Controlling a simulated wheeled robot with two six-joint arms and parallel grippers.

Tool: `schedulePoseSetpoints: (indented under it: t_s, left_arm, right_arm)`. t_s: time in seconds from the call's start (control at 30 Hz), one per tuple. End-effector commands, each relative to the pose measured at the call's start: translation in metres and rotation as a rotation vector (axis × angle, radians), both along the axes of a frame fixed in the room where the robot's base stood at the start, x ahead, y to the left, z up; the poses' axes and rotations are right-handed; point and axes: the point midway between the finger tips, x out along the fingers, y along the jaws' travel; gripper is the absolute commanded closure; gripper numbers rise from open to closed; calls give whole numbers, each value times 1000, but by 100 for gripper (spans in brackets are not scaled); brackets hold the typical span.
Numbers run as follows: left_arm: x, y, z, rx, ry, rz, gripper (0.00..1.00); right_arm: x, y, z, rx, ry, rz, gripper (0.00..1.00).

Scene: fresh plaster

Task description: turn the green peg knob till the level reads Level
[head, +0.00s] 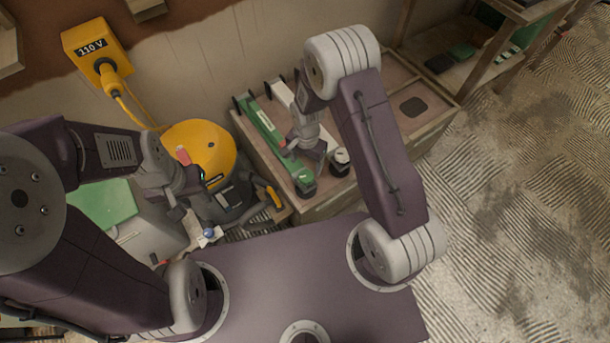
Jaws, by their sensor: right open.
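A long green bar (262,122) lies on the workbench top, with a dark round knob (306,188) at its near end. A pale bar (281,95) lies beside it, with a white-and-black knob (340,162) at its near end. My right gripper (303,158) is open above the near end of the green bar, and hides part of it. I cannot tell if it touches the bar. Any level reading is too small to read. My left gripper (186,206) is to the left, away from the bars, over the dark equipment; its jaw opening is unclear.
A yellow-topped machine (199,147) with a hose stands left of the workbench (330,207). A yellow 110 V box (95,47) is on the wall. A wooden shelf (465,60) stands at the back right. The ridged floor at right is clear.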

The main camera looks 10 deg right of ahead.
Motion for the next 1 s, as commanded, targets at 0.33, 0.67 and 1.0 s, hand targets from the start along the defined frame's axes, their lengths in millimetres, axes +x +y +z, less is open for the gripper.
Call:
schedulePoseSetpoints:
  t_s: [0.33, 0.67, 1.0]
  left_arm:
    - [0, 0, -27, 0, 0, 0, 64]
    - [0, 0, -29, 0, 0, 0, 64]
    - [0, 0, -29, 0, 0, 0, 64]
  right_arm:
    - [-1, 0, -71, 0, 1, 0, 29]
    - [0, 0, -79, 0, 0, 0, 29]
    - [0, 0, -79, 0, 0, 0, 91]
